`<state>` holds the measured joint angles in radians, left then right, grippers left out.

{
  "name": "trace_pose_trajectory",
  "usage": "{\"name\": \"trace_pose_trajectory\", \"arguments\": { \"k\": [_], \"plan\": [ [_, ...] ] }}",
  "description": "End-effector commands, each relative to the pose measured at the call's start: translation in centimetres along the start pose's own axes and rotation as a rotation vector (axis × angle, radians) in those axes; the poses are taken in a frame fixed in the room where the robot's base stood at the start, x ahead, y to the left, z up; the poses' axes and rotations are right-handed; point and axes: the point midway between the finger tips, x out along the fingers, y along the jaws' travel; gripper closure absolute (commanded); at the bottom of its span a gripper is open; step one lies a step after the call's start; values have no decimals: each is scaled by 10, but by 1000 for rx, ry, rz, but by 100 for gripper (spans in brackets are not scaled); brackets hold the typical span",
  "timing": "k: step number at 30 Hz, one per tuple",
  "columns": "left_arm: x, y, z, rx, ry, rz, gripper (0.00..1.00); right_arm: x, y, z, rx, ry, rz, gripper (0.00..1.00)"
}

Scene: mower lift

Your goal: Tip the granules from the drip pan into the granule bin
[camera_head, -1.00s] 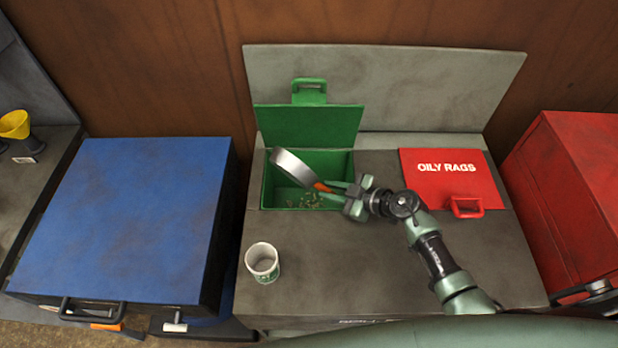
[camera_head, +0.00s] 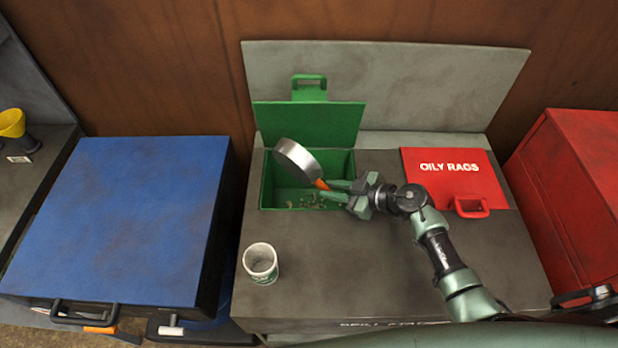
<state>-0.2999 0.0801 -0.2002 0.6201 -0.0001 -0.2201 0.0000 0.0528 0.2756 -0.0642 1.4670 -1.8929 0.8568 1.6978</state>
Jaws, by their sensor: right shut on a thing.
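The drip pan (camera_head: 298,158) is a round silver pan with an orange handle. It is held tilted over the open green granule bin (camera_head: 266,184), its underside and side wall towards me; its inside is hidden. My right gripper (camera_head: 337,189) is shut on the orange handle at the bin's right part. Granules (camera_head: 312,201) lie scattered on the bin's floor below the pan. The bin's green lid (camera_head: 308,124) stands open at the back. My left gripper is not in view.
A white and green cup (camera_head: 260,263) stands on the grey bench top (camera_head: 340,270) in front of the bin. The red OILY RAGS lid (camera_head: 452,178) is closed at the right. A blue cabinet (camera_head: 120,220) stands left, a red one (camera_head: 575,195) right.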

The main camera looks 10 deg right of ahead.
Motion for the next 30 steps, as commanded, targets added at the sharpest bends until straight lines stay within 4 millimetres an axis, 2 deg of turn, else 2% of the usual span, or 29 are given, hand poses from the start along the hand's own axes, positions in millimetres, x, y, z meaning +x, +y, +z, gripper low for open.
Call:
{"name": "trace_pose_trajectory", "arguments": {
  "k": [13,30],
  "plan": [
    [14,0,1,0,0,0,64,0,4,1,52,18,-23,100],
    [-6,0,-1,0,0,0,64,-4,4,-8,120,37,-57,100]
  ]
}}
